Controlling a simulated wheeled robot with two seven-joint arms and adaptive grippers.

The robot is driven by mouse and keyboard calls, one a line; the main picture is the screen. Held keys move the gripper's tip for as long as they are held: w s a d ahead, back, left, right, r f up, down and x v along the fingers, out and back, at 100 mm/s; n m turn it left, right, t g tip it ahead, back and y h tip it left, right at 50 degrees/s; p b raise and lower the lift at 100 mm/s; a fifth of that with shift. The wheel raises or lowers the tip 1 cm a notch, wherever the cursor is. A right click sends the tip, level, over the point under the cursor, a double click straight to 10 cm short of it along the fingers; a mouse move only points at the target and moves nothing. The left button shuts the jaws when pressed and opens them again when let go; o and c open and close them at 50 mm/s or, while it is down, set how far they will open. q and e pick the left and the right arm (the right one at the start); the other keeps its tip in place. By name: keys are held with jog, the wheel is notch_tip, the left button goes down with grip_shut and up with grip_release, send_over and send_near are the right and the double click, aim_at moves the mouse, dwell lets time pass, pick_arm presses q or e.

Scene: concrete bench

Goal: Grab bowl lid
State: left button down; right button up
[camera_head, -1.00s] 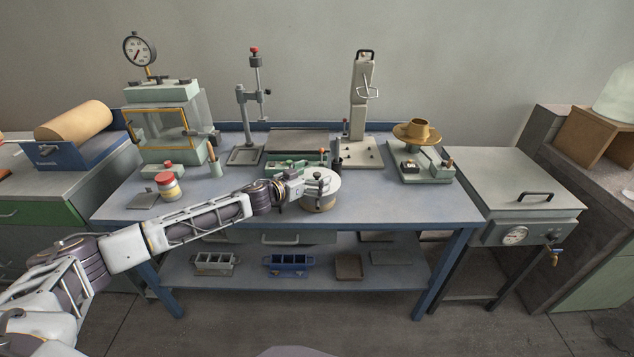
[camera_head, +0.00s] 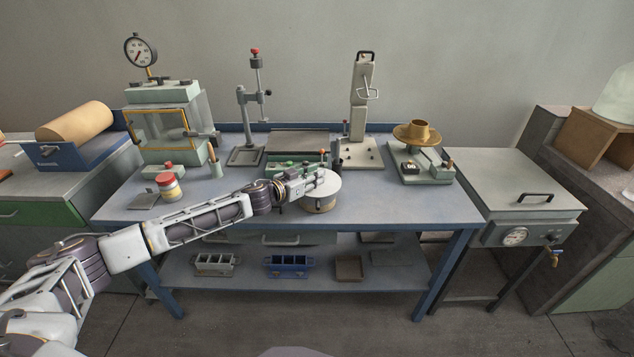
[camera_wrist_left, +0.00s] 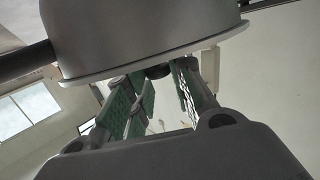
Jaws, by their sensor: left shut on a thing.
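The round bowl (camera_head: 321,207) stands near the front of the blue bench, right of the middle, with a tan side. Its pale, flat bowl lid (camera_head: 332,186) lies on top or very close to it; I cannot tell if there is a gap. My left gripper (camera_head: 320,178) reaches in from the left and is shut on the lid at its top, hiding the grasped part. In the left wrist view, the green-padded fingers of this gripper (camera_wrist_left: 158,92) point at a large grey round body with a flared rim, and a small dark piece shows between their tips. My right gripper is not in view.
The blue bench (camera_head: 410,208) is clear right of the bowl. A red-topped jar (camera_head: 168,186) stands left, beyond my arm. A green-based device (camera_head: 292,165) is close behind the gripper. A scale with a tan pan (camera_head: 416,133) stands at the back right.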

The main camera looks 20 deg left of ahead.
pick_arm(q)
jog(key=shift+f, duration=0.25)
jog(key=shift+r, duration=0.5)
notch_tip(320, 180, up, 9)
jog(key=p, duration=0.3)
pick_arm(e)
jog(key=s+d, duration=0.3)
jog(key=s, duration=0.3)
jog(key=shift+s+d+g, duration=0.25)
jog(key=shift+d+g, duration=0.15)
pick_arm(q)
jog(key=shift+r, duration=0.1)
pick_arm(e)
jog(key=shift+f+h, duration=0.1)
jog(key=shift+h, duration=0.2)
